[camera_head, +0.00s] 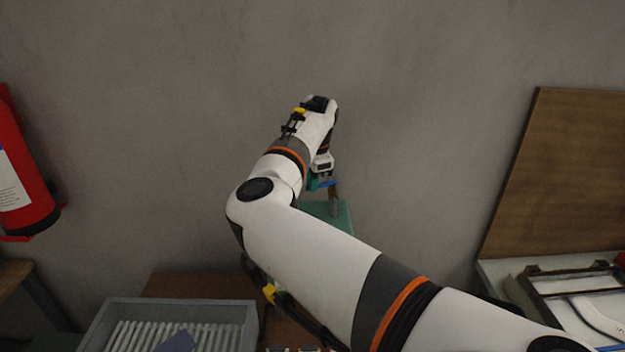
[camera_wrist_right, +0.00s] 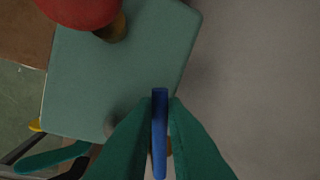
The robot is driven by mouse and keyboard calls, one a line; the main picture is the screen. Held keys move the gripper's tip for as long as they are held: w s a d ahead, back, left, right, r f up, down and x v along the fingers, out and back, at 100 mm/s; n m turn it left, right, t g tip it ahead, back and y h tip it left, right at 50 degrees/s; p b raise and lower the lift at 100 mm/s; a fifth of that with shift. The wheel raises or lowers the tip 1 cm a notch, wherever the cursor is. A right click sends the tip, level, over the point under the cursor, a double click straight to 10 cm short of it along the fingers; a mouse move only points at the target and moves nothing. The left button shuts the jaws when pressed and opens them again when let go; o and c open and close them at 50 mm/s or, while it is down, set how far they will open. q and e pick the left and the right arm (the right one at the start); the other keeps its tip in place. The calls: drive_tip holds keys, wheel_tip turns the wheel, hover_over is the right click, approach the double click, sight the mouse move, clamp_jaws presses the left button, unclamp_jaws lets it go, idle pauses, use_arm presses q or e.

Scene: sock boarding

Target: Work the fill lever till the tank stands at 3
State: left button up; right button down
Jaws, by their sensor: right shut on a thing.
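A green box-like housing (camera_head: 343,214) stands against the wall, mostly behind my right arm. Its flat green face shows in the right wrist view (camera_wrist_right: 120,75). A blue lever (camera_wrist_right: 160,135) stands out beside it, and my right gripper (camera_wrist_right: 160,108) is shut on it, one green finger on each side. In the head view the right gripper (camera_head: 322,183) is small and partly hidden by its own wrist. I see no readable tank level in either view. My left gripper is not recognisable in either view.
A grey ribbed tray (camera_head: 100,325) with a blue piece (camera_head: 178,342) sits at lower left. A red extinguisher (camera_head: 20,170) hangs at far left. A brown board (camera_head: 560,170) stands at right. A red rounded thing (camera_wrist_right: 80,8) is near the housing.

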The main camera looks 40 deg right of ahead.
drive_tip(key=shift+w+d+f+m+b, duration=0.25)
drive_tip(key=shift+w+m+b, duration=0.4)
drive_tip(key=shift+b, duration=0.85)
drive_tip(key=shift+w+r+m, duration=0.1)
drive_tip(key=shift+m, duration=0.55)
drive_tip(key=shift+w+d+r+m+h+b, duration=0.1)
drive_tip(key=shift+w+r+m+h+b, duration=0.05)
drive_tip(key=shift+m+h+b, duration=0.2)
drive_tip(key=shift+d+r+m, duration=0.15)
drive_tip(key=shift+m, duration=0.3)
drive_tip(key=shift+w, duration=0.1)
drive_tip(key=c, duration=1.5)
unclamp_jaws()
